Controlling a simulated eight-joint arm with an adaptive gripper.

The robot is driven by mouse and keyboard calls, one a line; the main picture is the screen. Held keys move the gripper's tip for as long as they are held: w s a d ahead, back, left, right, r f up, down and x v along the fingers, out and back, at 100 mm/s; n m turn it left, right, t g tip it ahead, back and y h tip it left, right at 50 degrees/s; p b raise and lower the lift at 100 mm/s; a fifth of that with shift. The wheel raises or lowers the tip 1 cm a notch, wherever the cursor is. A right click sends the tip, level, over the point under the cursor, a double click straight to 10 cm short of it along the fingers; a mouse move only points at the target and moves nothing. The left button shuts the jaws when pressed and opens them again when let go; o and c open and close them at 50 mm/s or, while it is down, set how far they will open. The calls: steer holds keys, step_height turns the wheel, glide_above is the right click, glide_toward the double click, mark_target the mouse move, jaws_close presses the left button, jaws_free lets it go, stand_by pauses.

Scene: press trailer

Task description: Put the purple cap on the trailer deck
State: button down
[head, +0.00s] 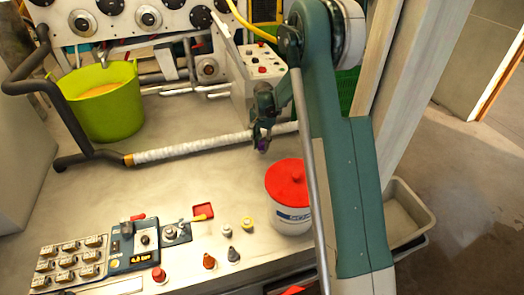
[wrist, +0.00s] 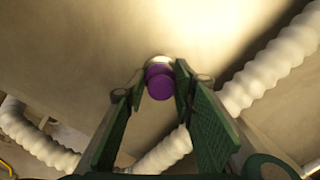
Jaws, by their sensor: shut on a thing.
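The purple cap (wrist: 160,84) is between the fingertips of my gripper (head: 262,134), which is shut on it. A pale rounded part shows just behind the cap in the wrist view. In the head view the cap (head: 263,145) is a small purple spot, mostly hidden by the fingers. My gripper hangs over the beige trailer deck (head: 200,185), close to the white ribbed hose. The exact height of the cap above the deck is hard to tell.
The white ribbed hose (head: 200,146) runs across the deck. A white bucket with a red lid (head: 287,182) stands in front of my gripper. A lime-green tub (head: 105,110) is at the left, a control box (head: 262,70) behind. Switches and knobs line the front edge. The deck's left middle is clear.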

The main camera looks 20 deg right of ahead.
mark_target(262, 142)
steer(key=shift+f, duration=0.1)
steer(key=shift+f+b, duration=0.35)
steer(key=shift+f, duration=1.4)
steer(key=shift+f, duration=0.15)
steer(key=c, duration=1.9)
jaws_free()
steer(key=shift+c, duration=0.2)
step_height(262, 142, up, 12)
steer(key=shift+s+d+r+p, duration=0.1)
steer(key=shift+r+p, duration=0.05)
steer(key=shift+p, duration=0.85)
steer(key=shift+r, duration=0.1)
